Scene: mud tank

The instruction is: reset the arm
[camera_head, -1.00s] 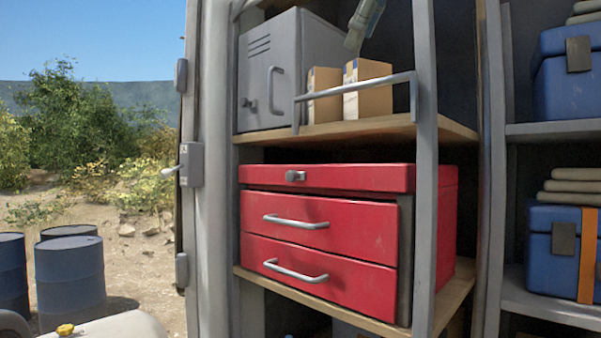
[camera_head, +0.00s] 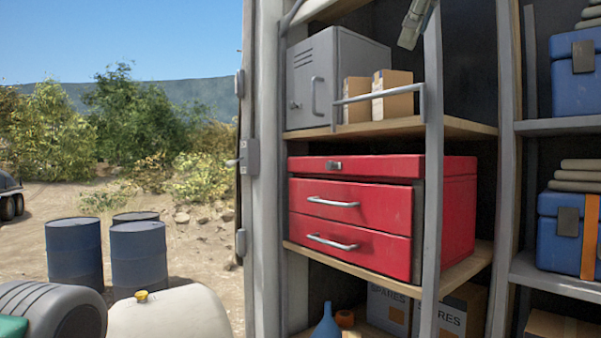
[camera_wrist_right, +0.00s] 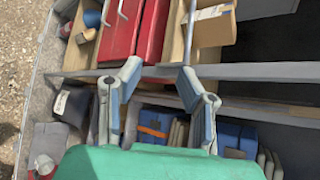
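My right gripper (camera_head: 416,22) shows only as a grey finger part at the top edge of the head view, in front of the upper shelf opening; the rest is cut off. In the right wrist view my right gripper (camera_wrist_right: 160,72) is open, its two blue-grey fingers spread beyond my green gripper body. Nothing is between the fingertips. The shelf unit lies behind them. My left gripper is not in view.
The rack holds a grey locker (camera_head: 311,83), cardboard boxes (camera_head: 392,95) behind a rail and a red drawer chest (camera_head: 350,222), its drawers closed. Blue cases (camera_head: 575,85) stand at right. Blue barrels (camera_head: 139,258) and a cream tank (camera_head: 168,315) stand left on open sand.

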